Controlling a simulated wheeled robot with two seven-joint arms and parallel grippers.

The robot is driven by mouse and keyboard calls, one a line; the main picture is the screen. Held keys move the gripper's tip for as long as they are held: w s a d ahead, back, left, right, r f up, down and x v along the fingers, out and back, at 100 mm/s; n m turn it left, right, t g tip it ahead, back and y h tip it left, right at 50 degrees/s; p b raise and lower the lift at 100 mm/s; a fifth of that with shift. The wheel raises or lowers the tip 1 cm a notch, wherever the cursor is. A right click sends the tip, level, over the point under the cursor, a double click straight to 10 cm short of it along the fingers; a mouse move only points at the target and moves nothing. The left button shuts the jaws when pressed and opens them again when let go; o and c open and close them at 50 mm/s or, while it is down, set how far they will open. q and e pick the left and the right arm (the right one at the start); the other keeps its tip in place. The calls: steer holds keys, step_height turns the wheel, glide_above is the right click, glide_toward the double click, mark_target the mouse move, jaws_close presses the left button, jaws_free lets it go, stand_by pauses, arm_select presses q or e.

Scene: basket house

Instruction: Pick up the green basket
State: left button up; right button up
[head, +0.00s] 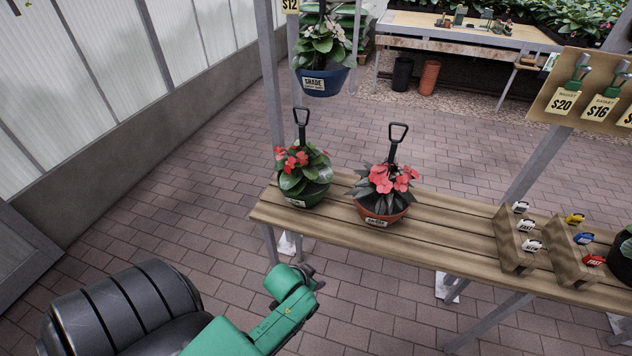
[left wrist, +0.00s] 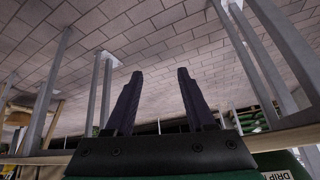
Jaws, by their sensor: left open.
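The green basket (head: 317,194) stands upright at the left end of the slatted wooden bench. It holds a plant with red flowers, has a white label on its front, and its dark handle (head: 301,118) rises above the leaves. My left gripper (head: 312,277) is in front of and below the bench end, apart from the basket. In the left wrist view its two dark fingers (left wrist: 158,98) are spread with nothing between them. My right gripper is not in view.
An orange-brown basket (head: 384,218) with pink flowers stands just right on the bench (head: 450,228). A blue basket (head: 322,82) hangs above, beside a grey post (head: 270,90). Small tagged items sit in wooden holders (head: 515,245) farther right.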

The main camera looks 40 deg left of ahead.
arm_select(q)
steer(key=w+a+r+n+t+y, duration=0.1)
steer(key=w+a+r+t+y, duration=0.3)
steer(key=r, duration=0.7)
steer(key=w+a+r+n+t, duration=0.1)
steer(key=a+r+n+t, duration=0.3)
steer(key=r, duration=0.7)
steer(key=w+a+r+m+t+y, duration=0.1)
steer(key=w+a+r+t+y, duration=0.15)
steer(key=a+r, duration=0.65)
steer(key=w+a+r+h+p, duration=0.1)
steer(key=w+r, duration=0.2)
steer(key=w, duration=1)
steer(key=shift+w+a, duration=0.2)
steer(key=shift+w, duration=0.1)
steer(key=shift+s, duration=0.1)
jaws_close()
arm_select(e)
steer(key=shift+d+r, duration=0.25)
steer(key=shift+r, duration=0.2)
arm_select(q)
steer(key=shift+d, duration=0.1)
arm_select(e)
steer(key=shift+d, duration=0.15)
arm_select(q)
steer(key=shift+r, duration=0.15)
